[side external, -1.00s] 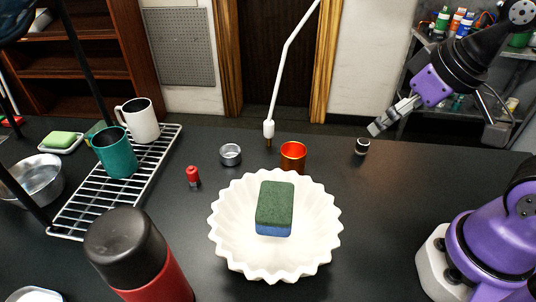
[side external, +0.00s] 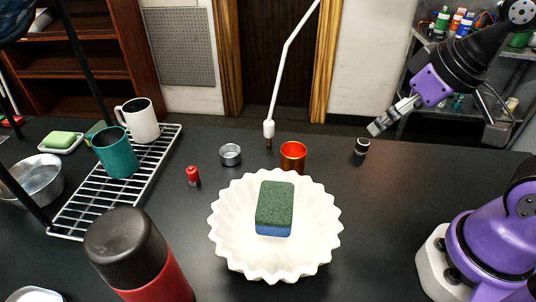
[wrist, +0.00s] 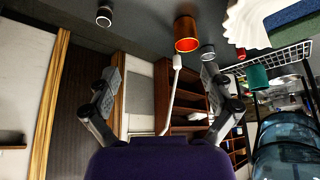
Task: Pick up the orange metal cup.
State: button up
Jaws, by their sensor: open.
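The orange metal cup (side external: 293,157) stands upright on the dark counter, just behind the white scalloped bowl. It also shows at the top of the wrist view (wrist: 187,33), with its orange inside visible. My gripper (side external: 376,128) is at the right in the side view, above the counter's back edge, to the right of the cup and apart from it. In the wrist view both fingers (wrist: 158,75) are spread wide with nothing between them.
The white bowl (side external: 225,232) holds a green and blue sponge (side external: 275,208). A small metal ring-like cup (side external: 230,154) sits left of the orange cup, and a small black cylinder (side external: 362,147) sits to its right. A white rod (side external: 275,90) rises behind. A red-and-black flask (side external: 130,250) stands front left.

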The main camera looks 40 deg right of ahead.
jog(key=n+g+y, duration=0.2)
jog(key=n, duration=0.5)
send_near(293, 161)
jog(key=shift+n+y, duration=0.5)
jog(key=shift+n, duration=0.3)
jog(key=w+f, duration=0.2)
jog(key=f, duration=0.1)
jog(key=w+f, duration=0.2)
jog(key=shift+d+f, duration=0.25)
jog(key=shift+d, duration=0.1)
jog(key=x, duration=0.5)
jog(key=shift+f, duration=0.35)
jog(key=shift+s, duration=0.1)
jog(key=c, duration=1.3)
